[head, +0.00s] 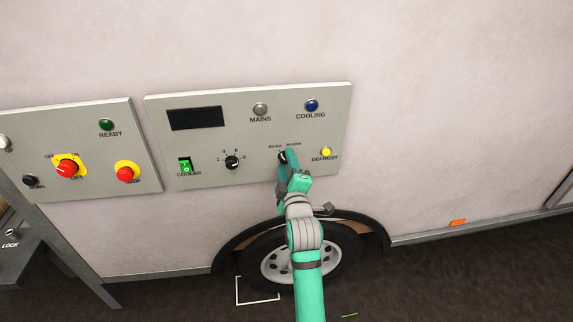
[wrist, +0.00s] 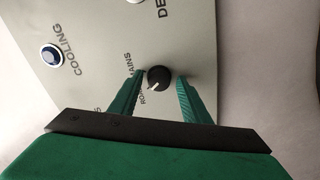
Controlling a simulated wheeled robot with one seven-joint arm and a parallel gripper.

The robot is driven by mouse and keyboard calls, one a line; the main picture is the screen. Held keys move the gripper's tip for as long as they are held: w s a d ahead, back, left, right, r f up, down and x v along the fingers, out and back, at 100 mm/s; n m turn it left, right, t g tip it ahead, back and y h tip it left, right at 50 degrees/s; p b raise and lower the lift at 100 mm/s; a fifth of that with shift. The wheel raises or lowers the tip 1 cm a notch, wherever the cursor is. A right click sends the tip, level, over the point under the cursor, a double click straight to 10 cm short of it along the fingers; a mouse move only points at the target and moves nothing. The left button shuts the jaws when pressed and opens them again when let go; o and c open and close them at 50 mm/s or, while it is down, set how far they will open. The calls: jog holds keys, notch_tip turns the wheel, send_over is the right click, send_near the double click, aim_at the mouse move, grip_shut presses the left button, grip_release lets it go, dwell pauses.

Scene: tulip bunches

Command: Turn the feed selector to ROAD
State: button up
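The feed selector is a small round black knob (wrist: 159,77) with a white mark, set on a grey panel (wrist: 105,25). In the wrist view its mark points down and left, on the side of the ROAD lettering; MAINS is lettered higher up. My gripper (wrist: 160,76) is open, with one green finger on each side of the knob. A gap shows between the knob and each finger, so it does not look gripped. In the head view my gripper (head: 285,161) covers much of the selector, and its mark cannot be read there.
The same panel carries a numbered black dial (head: 232,162), a green COOLER switch (head: 185,166), a yellow DEFROST button (head: 326,152), a MAINS lamp (head: 260,109) and a blue COOLING lamp (head: 312,105). A second panel (head: 95,150) stands left. A wheel (head: 270,262) is below.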

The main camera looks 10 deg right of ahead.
dwell(0.3)
jog(key=s, duration=1)
jog(key=shift+s, duration=0.4)
jog(key=shift+f, duration=0.1)
jog(key=s+a+f+m+g+h, duration=0.1)
jog(key=s+a+f+m, duration=0.4)
jog(key=s+f, duration=0.5)
jog(key=s+a+f+m, duration=0.4)
jog(key=s+f+m, duration=0.1)
jog(key=s+f, duration=0.45)
jog(key=s+a+f+m+g+y, duration=0.1)
jog(key=s+m, duration=0.3)
jog(key=s, duration=2.1)
jog(key=shift+a+f+g, duration=0.15)
jog(key=shift+a+g, duration=0.1)
jog(key=shift+g, duration=0.05)
